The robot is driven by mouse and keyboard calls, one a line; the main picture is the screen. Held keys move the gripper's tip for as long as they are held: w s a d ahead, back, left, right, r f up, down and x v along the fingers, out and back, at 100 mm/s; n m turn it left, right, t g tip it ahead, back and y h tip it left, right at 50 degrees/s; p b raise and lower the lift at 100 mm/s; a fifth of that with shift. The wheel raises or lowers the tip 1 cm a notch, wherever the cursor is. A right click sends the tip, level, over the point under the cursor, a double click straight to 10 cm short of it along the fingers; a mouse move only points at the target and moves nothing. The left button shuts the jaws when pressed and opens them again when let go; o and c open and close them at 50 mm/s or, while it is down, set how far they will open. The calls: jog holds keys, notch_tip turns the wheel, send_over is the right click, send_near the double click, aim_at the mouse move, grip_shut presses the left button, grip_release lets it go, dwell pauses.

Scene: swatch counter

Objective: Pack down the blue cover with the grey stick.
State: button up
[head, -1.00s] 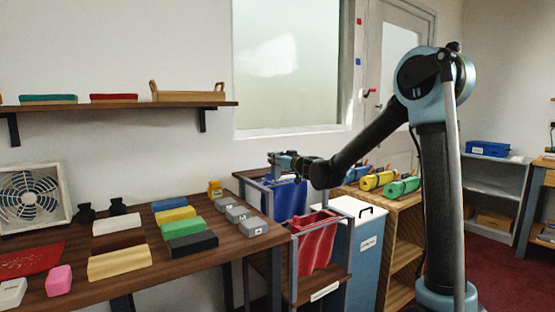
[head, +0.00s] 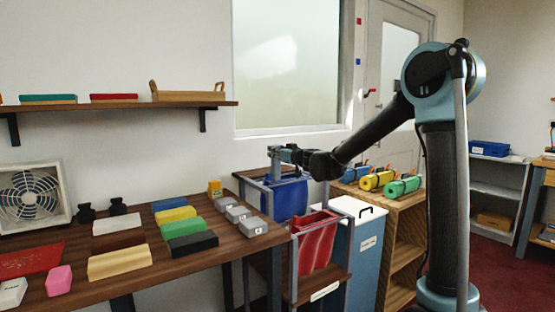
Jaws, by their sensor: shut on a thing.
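The blue cover (head: 287,200) hangs in the back bay of the metal-framed rack beside the counter, its upper part bunched between the rails. My gripper (head: 278,154) is above the left part of the blue cover, at the end of my outstretched arm. It is shut on a thin upright grey piece, which looks like the grey stick (head: 276,170). The stick points down toward the cover. Its lower end is small in view, so I cannot tell whether it touches the cloth.
A red cover (head: 317,243) hangs in the rack's front bay. A white-topped blue bin (head: 366,255) and a wooden shelf with colored rolls (head: 377,180) stand to the right. The counter (head: 75,290) at left holds colored blocks and grey weights (head: 253,226).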

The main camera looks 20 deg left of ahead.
jog(key=shift+r, duration=3.95)
